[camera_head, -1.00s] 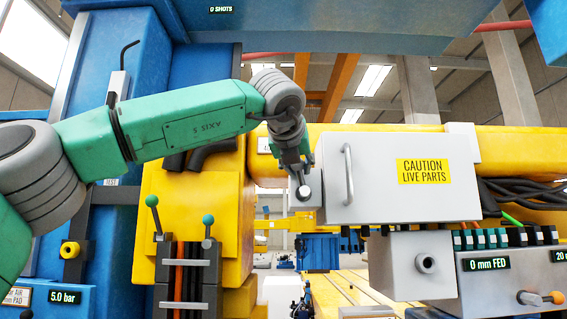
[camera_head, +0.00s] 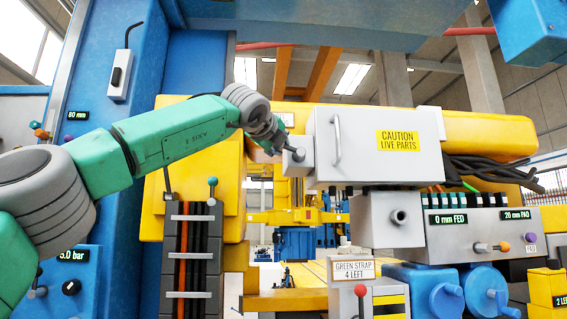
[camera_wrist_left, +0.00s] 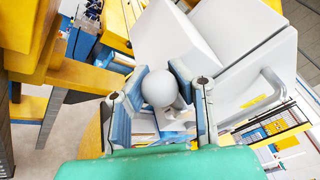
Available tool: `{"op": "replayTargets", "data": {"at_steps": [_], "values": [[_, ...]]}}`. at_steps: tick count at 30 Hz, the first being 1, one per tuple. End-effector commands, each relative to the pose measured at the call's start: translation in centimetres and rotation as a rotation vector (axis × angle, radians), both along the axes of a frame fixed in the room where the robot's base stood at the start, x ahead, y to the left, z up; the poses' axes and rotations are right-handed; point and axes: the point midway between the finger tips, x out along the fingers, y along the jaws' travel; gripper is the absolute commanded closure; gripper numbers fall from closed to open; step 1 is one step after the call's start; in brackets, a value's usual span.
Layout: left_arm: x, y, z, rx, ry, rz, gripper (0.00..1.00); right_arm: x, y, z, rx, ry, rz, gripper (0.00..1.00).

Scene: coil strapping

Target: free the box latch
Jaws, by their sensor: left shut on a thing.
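The grey box (camera_head: 360,165) carries a yellow "CAUTION LIVE PARTS" label and a bar handle (camera_head: 337,141), and its lid looks shut. The box latch (camera_head: 298,156) is a small grey piece with a round knob at the box's left side. In the left wrist view the latch knob (camera_wrist_left: 158,86) is a pale ball between the fingers. My left gripper (camera_head: 283,149) reaches the latch from the left, and in the left wrist view the gripper (camera_wrist_left: 161,99) is shut on the knob. How far the latch is turned cannot be told. My right gripper is not in view.
Black cables (camera_head: 490,168) run out right of the box. A yellow column with strap guides (camera_head: 192,250) stands below my left arm.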

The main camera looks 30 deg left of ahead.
Motion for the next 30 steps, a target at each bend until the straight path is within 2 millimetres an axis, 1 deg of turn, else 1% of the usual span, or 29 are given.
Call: {"op": "replayTargets", "data": {"at_steps": [1,6,23,24,26,30], "values": [[-0.2,-0.1,-0.2,-0.015,-0.014,-0.002,1.0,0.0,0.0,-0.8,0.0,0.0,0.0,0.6],[-0.3,0.1,-0.4,-0.06,-0.039,0.0,1.0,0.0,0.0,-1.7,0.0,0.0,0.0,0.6],[-0.3,0.3,-0.5,-0.084,-0.046,0.001,1.0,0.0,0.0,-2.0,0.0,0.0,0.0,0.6],[-0.3,0.3,-0.6,-0.084,-0.045,0.001,0.73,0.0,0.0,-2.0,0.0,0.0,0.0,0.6],[-0.2,0.3,-0.6,-0.084,-0.045,0.001,0.53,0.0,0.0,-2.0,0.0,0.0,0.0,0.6],[0.1,0.3,-0.7,-0.084,-0.045,0.002,0.53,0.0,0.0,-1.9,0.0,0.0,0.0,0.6]]}}
